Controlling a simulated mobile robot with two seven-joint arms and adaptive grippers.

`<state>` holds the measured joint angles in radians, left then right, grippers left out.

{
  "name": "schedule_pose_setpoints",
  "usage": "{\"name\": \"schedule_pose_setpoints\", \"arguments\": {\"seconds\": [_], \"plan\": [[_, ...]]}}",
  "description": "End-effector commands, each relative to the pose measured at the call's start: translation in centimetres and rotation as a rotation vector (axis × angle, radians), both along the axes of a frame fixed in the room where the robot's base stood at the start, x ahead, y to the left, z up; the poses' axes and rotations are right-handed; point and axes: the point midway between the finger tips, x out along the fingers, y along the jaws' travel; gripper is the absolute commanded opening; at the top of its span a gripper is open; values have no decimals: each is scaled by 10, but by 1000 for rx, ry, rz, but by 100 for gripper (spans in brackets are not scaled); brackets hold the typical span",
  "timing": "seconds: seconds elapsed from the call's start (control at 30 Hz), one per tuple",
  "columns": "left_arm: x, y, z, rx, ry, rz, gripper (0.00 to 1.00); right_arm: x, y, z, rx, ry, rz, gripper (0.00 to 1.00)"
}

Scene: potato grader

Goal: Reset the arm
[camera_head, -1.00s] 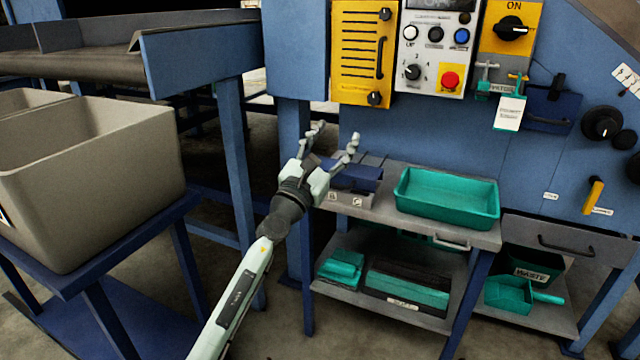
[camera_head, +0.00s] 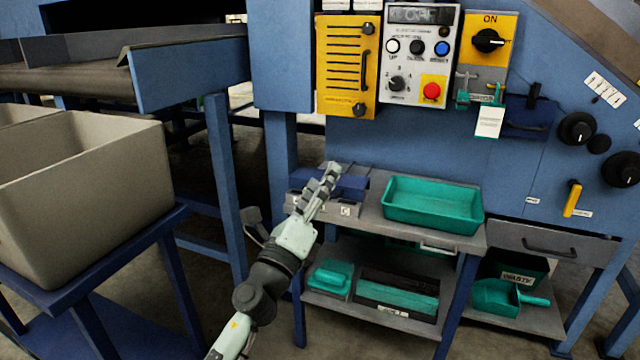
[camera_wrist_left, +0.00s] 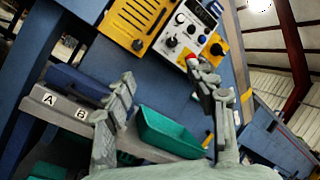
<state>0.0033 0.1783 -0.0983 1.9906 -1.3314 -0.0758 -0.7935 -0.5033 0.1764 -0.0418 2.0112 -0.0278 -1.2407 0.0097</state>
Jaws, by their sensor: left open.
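My left arm comes in from the bottom of the head view. Its left gripper (camera_head: 291,192) is open and empty, with one finger in front of the blue box on the shelf and the other out to the left. In the left wrist view the two fingers (camera_wrist_left: 162,74) stand apart with nothing between them. The green tray (camera_head: 432,205) lies on the grey shelf to the right of the gripper. It also shows in the left wrist view (camera_wrist_left: 170,134), behind the fingers. My right gripper is not in view.
The control panel (camera_head: 420,55) and yellow cover (camera_head: 345,65) are on the blue machine above. A grey bin (camera_head: 85,200) stands at the left. A blue post (camera_head: 222,180) stands left of the gripper. A lower shelf (camera_head: 370,315) holds green items and a black tray.

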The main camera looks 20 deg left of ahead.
Motion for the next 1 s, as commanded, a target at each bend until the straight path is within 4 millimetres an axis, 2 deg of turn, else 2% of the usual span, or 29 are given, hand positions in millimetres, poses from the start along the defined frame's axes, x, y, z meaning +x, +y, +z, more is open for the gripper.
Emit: {"name": "schedule_pose_setpoints", "arguments": {"seconds": [0.27,0.37,0.43,0.47,0.57,0.6,0.67,0.7,0.77,0.83,0.9,1.0], "plan": [[0,2,-1,-12,6,4,56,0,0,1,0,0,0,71],[-3,18,-11,-139,58,24,56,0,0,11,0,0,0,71],[-9,40,-31,-318,131,60,56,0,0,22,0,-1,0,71],[-13,51,-44,-414,171,82,56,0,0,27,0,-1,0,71],[-36,86,-101,-767,321,188,56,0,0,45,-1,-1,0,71],[-50,97,-127,-906,382,240,56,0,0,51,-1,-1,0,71],[-73,107,-166,-1098,468,327,56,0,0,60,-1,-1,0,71],[-92,111,-191,-1215,523,392,56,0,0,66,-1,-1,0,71],[-122,113,-226,-1381,602,493,56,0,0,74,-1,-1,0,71],[-161,109,-262,-1549,689,620,56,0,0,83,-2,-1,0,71],[-200,101,-289,-1688,762,745,56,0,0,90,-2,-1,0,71],[-248,87,-315,-1832,845,907,56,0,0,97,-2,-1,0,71]]}}
